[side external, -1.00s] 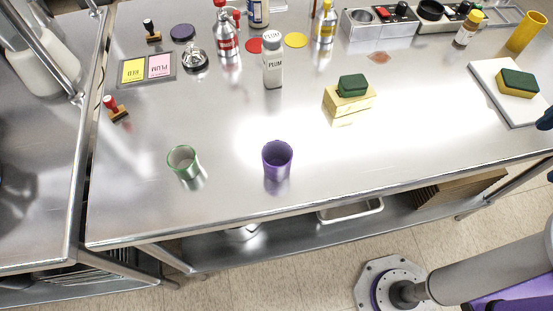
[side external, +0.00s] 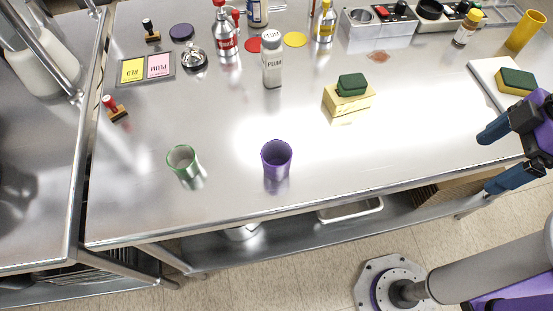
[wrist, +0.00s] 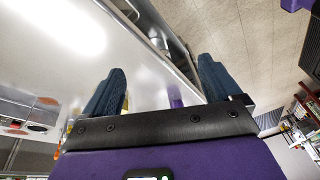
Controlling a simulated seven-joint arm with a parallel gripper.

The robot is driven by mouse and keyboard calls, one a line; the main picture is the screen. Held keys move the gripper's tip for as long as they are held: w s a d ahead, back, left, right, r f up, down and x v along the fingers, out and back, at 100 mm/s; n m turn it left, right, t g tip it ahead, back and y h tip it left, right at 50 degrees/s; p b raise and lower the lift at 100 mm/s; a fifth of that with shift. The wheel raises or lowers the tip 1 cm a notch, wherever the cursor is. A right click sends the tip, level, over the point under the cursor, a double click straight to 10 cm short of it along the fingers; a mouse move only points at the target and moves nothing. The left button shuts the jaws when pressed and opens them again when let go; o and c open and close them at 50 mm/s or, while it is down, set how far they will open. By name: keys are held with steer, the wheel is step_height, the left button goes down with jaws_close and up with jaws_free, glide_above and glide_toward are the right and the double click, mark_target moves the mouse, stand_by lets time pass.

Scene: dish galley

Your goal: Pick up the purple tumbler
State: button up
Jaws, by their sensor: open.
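The purple tumbler (side external: 277,160) stands upright on the steel counter near its front edge, in the middle of the side external view. Its open rim faces up. My gripper (side external: 487,158) is at the right edge of that view, by the counter's front right, well to the right of the tumbler. Its two blue fingers are spread with nothing seen between them. In the wrist view the fingers (wrist: 160,88) are also wide apart. A small purple patch shows between them there; I cannot tell what it is.
A green tumbler (side external: 184,161) stands left of the purple one. A sponge on a yellow block (side external: 348,103) sits behind and to the right. A white bottle (side external: 272,65) stands farther back. A white board (side external: 487,76) with a sponge lies at the right. The counter between gripper and tumbler is clear.

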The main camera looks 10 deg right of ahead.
steer(key=w+a+f+m+t+y, duration=0.15)
steer(key=a+f+y, duration=0.25)
steer(key=a, duration=0.9)
steer(key=t+y, duration=0.4)
steer(key=t, duration=0.2)
glide_toward(264, 150)
steer(key=shift+f+x, duration=0.2)
steer(key=shift+x, duration=0.8)
steer(key=shift+f+x, duration=0.15)
steer(key=shift+x, duration=3.35)
steer(key=shift+r, duration=0.1)
steer(key=c, duration=1.1)
steer(key=shift+r, duration=0.2)
